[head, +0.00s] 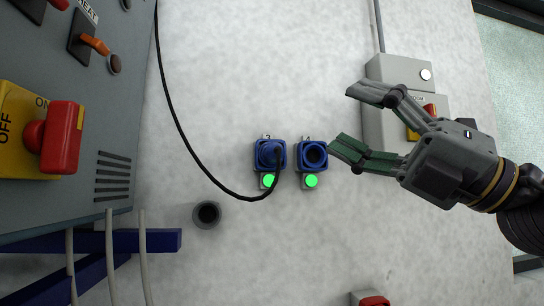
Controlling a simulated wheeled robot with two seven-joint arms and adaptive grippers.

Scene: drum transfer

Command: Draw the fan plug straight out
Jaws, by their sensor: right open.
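The fan plug (270,153) is blue and round and sits in the left of two blue wall sockets. A black cable (186,138) hangs from it in a loop and runs up out of the top of the view. The right socket (313,155) has a dark open hole and looks empty. My right gripper (341,118) is open and empty, to the right of the plug. Its lower fingertip shows close to the right socket's upper right edge; I cannot tell whether they touch. My left gripper is not in view.
Green lamps (311,181) glow below both sockets. A grey control cabinet (110,130) with a red switch (61,138) stands at the left. A grey switch box (385,80) is behind my right gripper. A grey round fitting (207,215) is at lower left.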

